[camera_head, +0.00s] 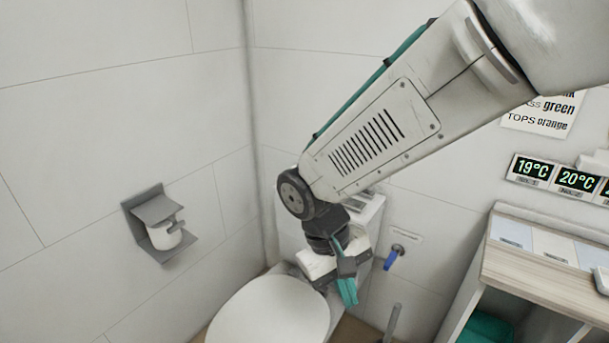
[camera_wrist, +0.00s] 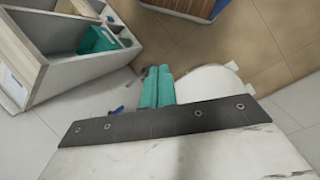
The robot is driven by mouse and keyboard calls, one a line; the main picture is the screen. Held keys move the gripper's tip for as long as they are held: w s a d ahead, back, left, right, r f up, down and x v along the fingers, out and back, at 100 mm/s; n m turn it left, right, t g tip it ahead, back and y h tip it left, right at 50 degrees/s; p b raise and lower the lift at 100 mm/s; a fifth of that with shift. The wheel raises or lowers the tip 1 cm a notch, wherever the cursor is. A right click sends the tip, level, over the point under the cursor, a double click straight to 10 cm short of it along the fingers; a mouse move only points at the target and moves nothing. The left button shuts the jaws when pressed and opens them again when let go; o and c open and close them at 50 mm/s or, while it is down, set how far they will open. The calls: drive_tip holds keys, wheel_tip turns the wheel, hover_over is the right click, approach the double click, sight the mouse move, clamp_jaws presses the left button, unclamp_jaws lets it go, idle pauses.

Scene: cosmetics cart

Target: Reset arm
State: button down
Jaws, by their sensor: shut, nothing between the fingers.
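My arm reaches in from the upper right of the head view and bends down at its elbow. My gripper (camera_head: 348,292) hangs over the back of the toilet, with its teal fingers together and empty. In the wrist view the teal fingers (camera_wrist: 157,86) are side by side, with no object between them. The white toilet (camera_head: 270,312) is below and left of my gripper, and its lid looks closed. It also shows behind the fingers in the wrist view (camera_wrist: 205,82). Whether my gripper touches the toilet cannot be told.
A paper holder (camera_head: 160,228) is on the left wall. A blue-handled valve (camera_head: 391,259) is on the back wall. A wooden-topped cart (camera_head: 540,268) stands at the right, under temperature displays (camera_head: 555,177) and a text sign (camera_head: 545,112). A teal bin (camera_wrist: 97,40) sits in the cart.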

drive_tip(key=s+d+r+m+t+y, duration=0.1)
drive_tip(key=s+d+r+m, duration=0.1)
drive_tip(key=s+d+r, duration=0.3)
drive_tip(key=s+d+r+m+t+y, duration=0.2)
drive_tip(key=s+d+r, duration=0.3)
drive_tip(key=d, duration=0.9)
wheel_tip(320, 180, up, 3)
drive_tip(key=shift+s+d+r+m+t+y, duration=0.2)
drive_tip(key=shift+m+t+y, duration=0.1)
drive_tip(key=shift+m, duration=0.3)
